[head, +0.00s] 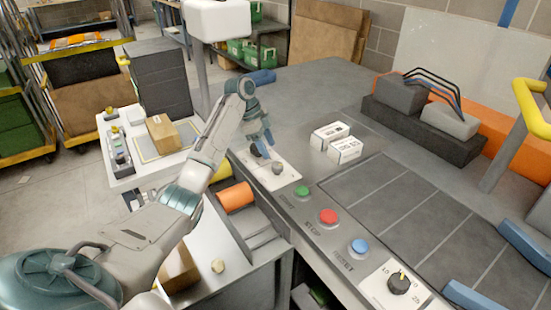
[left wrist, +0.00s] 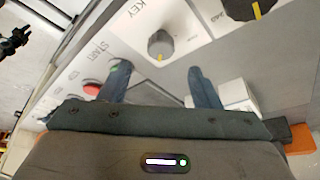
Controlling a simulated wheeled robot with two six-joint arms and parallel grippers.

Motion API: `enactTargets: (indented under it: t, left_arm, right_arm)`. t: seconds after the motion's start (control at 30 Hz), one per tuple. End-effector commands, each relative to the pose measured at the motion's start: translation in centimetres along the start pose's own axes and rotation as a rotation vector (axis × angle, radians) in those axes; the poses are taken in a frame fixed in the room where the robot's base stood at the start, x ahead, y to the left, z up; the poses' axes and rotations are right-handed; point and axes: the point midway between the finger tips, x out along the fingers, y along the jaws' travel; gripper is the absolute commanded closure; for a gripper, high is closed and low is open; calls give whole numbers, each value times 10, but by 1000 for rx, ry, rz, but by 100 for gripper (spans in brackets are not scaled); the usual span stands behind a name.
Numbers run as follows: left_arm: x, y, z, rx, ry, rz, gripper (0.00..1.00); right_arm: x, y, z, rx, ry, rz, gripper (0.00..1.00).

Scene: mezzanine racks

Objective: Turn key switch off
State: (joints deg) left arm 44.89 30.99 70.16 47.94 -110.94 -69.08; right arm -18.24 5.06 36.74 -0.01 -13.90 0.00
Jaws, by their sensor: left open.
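The key switch is a dark round knob (head: 278,168) on a white plate at the far end of the control panel, beside the green start button (head: 302,192). In the left wrist view the knob (left wrist: 160,45) has a yellow mark, and the word KEY is printed beside it. My left gripper (head: 266,145) is over the far end of this plate, open and empty. In the left wrist view its two blue fingers (left wrist: 159,82) are spread, with the knob showing beyond and between them, apart from both. My right gripper is not in view.
A second knob (left wrist: 240,8) with a yellow mark is close to the key switch. A red stop button (head: 328,216), a blue reset button (head: 358,246) and a dial (head: 398,284) follow along the panel. White boxes (head: 345,149) stand right of the gripper.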

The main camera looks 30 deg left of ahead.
Motion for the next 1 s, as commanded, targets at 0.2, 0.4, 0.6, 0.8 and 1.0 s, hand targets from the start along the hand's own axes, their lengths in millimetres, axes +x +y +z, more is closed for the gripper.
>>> enactTargets:
  t: [0.2, 0.4, 0.6, 0.8, 1.0]
  left_arm:
    - [41, 1, -1, -1, 0, 3, 43]
    - [66, 0, 0, -1, 0, 1, 43]
    - [74, 0, 0, -1, -1, 0, 43]
    - [74, 0, 0, -1, -1, -1, 45]
    - [74, 0, 0, -1, -1, -1, 84]
  right_arm:
    - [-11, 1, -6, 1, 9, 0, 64]
    - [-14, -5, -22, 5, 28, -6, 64]
    - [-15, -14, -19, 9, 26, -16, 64]
    - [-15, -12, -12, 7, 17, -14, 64]
    - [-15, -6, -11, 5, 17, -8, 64]
